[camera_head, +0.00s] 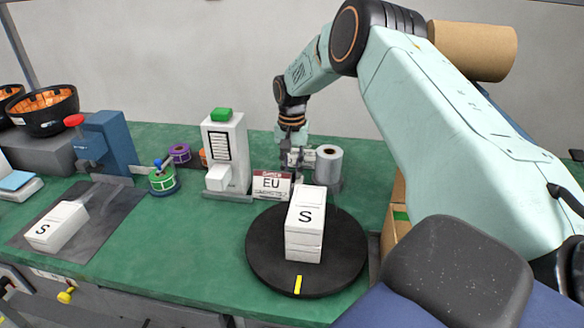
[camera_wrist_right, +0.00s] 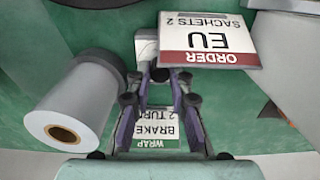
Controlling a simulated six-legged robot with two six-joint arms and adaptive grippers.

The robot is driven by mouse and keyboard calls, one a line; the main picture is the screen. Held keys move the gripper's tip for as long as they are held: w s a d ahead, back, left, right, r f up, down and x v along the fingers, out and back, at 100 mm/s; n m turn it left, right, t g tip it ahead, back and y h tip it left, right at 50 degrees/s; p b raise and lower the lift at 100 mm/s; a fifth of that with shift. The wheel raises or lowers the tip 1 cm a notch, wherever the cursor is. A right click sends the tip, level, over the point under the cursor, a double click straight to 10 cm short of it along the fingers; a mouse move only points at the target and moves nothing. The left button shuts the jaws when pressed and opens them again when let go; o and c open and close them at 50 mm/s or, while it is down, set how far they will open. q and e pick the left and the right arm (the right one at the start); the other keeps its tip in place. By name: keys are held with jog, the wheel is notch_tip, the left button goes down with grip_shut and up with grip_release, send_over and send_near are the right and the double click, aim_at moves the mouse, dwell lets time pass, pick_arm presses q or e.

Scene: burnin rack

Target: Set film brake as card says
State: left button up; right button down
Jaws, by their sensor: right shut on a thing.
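The film roll (camera_head: 328,165) stands grey and upright behind the black turntable in the head view; it shows large at the left of the right wrist view (camera_wrist_right: 80,105). My right gripper (camera_head: 294,157) is down beside the roll, on its left. In the right wrist view its fingers (camera_wrist_right: 160,75) are shut on a small pale grey piece (camera_wrist_right: 147,45), which looks like the film brake; the gripper hides part of it. A green-headed card (camera_wrist_right: 157,128) shows between the fingers, upside down, reading WRAP, BRAKE and "2 TUR", its end covered. My left gripper is not in view.
An order card (camera_wrist_right: 212,38) reading EU, SACHETS 2 stands close to the gripper. White boxes marked S (camera_head: 305,220) are stacked on the black turntable (camera_head: 262,262). A white dispenser with a green top (camera_head: 222,150) stands left. Green bench is clear at front left of the turntable.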

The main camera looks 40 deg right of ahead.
aim_at(292, 172)
jog(key=shift+d+r+m+p, duration=0.15)
jog(key=shift+m+p, duration=0.65)
jog(key=shift+p, duration=0.45)
jog(key=shift+m+p, duration=0.6)
jog(key=shift+m, duration=0.1)
jog(key=c, duration=1.2)
grip_release()
jog(key=shift+f, duration=0.25)
jog(key=shift+r, duration=0.1)
notch_tip(292, 172, up, 12)
